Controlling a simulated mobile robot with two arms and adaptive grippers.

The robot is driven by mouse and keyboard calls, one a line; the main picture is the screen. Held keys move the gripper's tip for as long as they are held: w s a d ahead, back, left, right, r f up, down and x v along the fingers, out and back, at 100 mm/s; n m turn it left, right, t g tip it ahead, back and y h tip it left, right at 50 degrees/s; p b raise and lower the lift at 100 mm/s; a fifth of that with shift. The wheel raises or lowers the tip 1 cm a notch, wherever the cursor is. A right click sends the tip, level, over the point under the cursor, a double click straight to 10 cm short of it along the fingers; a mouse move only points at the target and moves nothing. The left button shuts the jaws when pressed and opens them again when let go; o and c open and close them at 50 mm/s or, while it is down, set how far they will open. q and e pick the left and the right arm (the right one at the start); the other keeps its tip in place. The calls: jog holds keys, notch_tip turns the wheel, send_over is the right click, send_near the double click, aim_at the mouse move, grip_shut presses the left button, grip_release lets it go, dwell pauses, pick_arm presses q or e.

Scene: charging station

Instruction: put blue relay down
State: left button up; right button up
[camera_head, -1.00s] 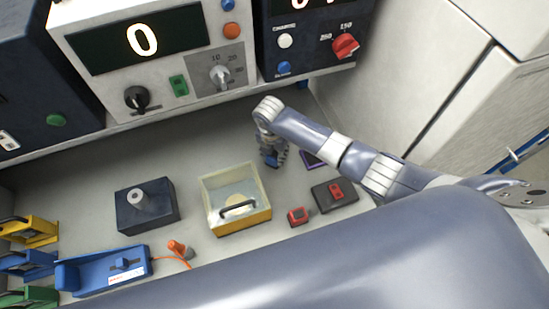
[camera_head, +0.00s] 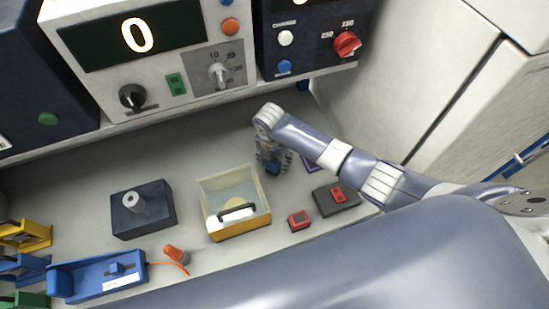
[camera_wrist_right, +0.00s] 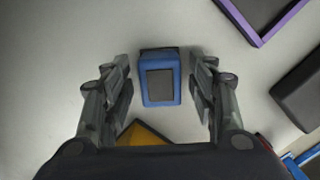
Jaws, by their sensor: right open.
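The blue relay (camera_wrist_right: 160,80) stands on the grey surface in the right wrist view, a blue block with a dark grey square on its face. My right gripper (camera_wrist_right: 162,68) is open, one finger on each side of the relay, with a visible gap on both sides. The relay is mostly hidden by the gripper there. My left gripper is not in view.
The clear-walled yellow box (camera_head: 245,228) stands left of the gripper. A small red block (camera_head: 299,220) and a dark block with a red top (camera_head: 336,197) are to the right. A purple-edged dark tray (camera_wrist_right: 262,38) lies close by. Instrument panels stand behind.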

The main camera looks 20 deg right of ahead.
aim_at(273, 163)
jog(key=shift+r, duration=0.15)
notch_tip(273, 163, up, 12)
jog(key=s+a+b, duration=0.1)
dwell(0.3)
jog(key=shift+s, duration=0.1)
dwell(0.4)
